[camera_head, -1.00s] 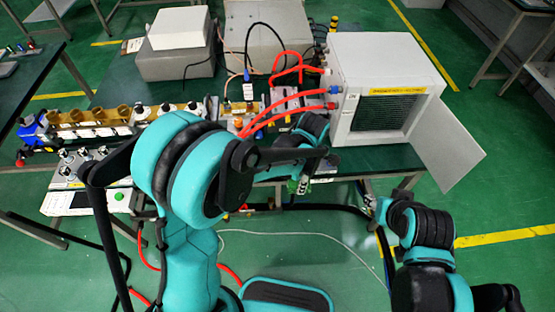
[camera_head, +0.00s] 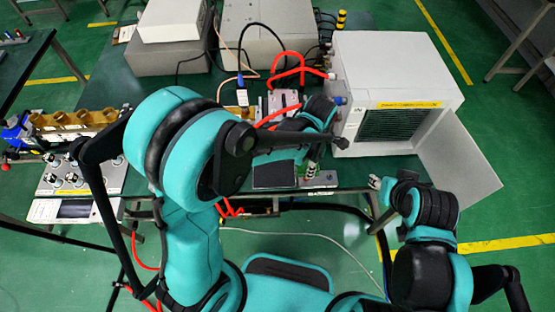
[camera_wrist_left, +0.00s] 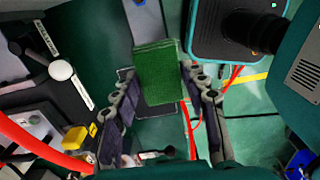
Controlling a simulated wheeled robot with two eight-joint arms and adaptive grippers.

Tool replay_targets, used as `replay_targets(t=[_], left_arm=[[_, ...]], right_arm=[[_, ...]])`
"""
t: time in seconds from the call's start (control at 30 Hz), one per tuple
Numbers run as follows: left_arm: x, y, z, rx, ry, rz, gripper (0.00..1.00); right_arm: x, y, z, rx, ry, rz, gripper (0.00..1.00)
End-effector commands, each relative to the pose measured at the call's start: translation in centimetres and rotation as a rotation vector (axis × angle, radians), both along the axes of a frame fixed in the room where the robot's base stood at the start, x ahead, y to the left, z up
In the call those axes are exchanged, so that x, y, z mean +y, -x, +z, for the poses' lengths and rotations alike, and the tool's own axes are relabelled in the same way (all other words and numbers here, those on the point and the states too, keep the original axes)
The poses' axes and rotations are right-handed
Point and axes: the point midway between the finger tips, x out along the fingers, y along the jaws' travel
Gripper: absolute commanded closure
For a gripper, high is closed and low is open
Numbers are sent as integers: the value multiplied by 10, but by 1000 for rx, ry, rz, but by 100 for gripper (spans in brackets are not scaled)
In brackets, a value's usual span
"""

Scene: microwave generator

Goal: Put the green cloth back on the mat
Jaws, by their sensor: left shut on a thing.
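The green cloth (camera_wrist_left: 158,72) is a folded, block-like pad between the two dark fingers of my left gripper (camera_wrist_left: 160,92) in the left wrist view. The gripper is shut on it. In the head view my left gripper (camera_head: 313,166) hangs near the table's front edge, partly hidden by its own arm; a little green shows there. A dark mat (camera_head: 273,175) lies at the front edge, just left of that gripper. In the wrist view a dark rectangle, seemingly the mat (camera_wrist_left: 160,113), shows behind and below the cloth. My right gripper (camera_head: 376,183) is right of the table front, its fingers too small to read.
A white box (camera_head: 395,75) with an open door (camera_head: 458,170) stands on the right of the table. Red hoses (camera_head: 290,68) run to its left side. Brass parts (camera_head: 75,120) and a control panel (camera_head: 70,180) are on the left. Grey boxes (camera_head: 265,40) stand behind.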

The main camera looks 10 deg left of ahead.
Motion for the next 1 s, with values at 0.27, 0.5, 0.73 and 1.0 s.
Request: replay_targets(t=[0.27, 0.5, 0.73, 1.0], left_arm=[[39, -4, -26, 0, 0, 7, 79], [93, -10, -59, 0, 0, 6, 79], [116, -12, -71, 0, 0, 1, 79], [116, -12, -105, 0, 0, 0, 79]], right_arm=[[0, 0, -13, 0, 0, 0, 60], [0, 0, -28, 0, 0, 0, 60], [0, 0, -33, 0, 0, 0, 60], [0, 0, -49, 0, 0, 0, 60]])
